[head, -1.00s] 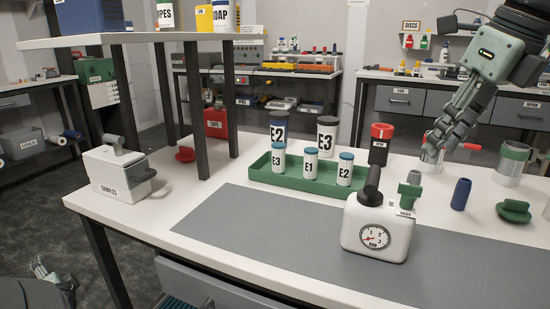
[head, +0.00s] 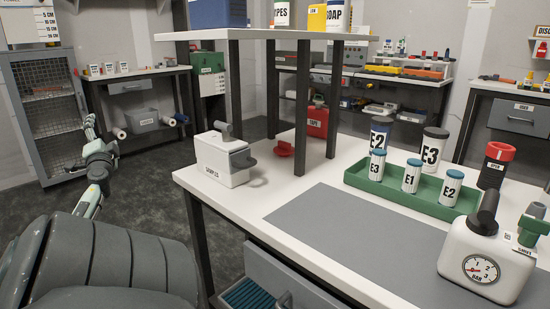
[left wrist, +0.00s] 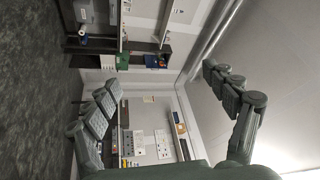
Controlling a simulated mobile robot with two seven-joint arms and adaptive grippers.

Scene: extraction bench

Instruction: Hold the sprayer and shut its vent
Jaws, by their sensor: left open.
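The white sprayer (head: 474,247) stands on the bench at the right of the head view, with a round dial on its front and a black handle (head: 485,212) on top. A green T-shaped valve (head: 532,226) sits at its right, near the picture edge; I cannot tell whether the vent is open or shut. My left gripper (head: 89,125) is raised at the left, off the bench and far from the sprayer. In the left wrist view its fingers (left wrist: 160,80) are spread and empty. My right gripper is out of view.
A green tray (head: 405,197) with several labelled bottles stands behind the sprayer. A white samples box (head: 222,165) stands by the left edge, near a raised shelf (head: 270,36). An open drawer (head: 275,285) juts out below.

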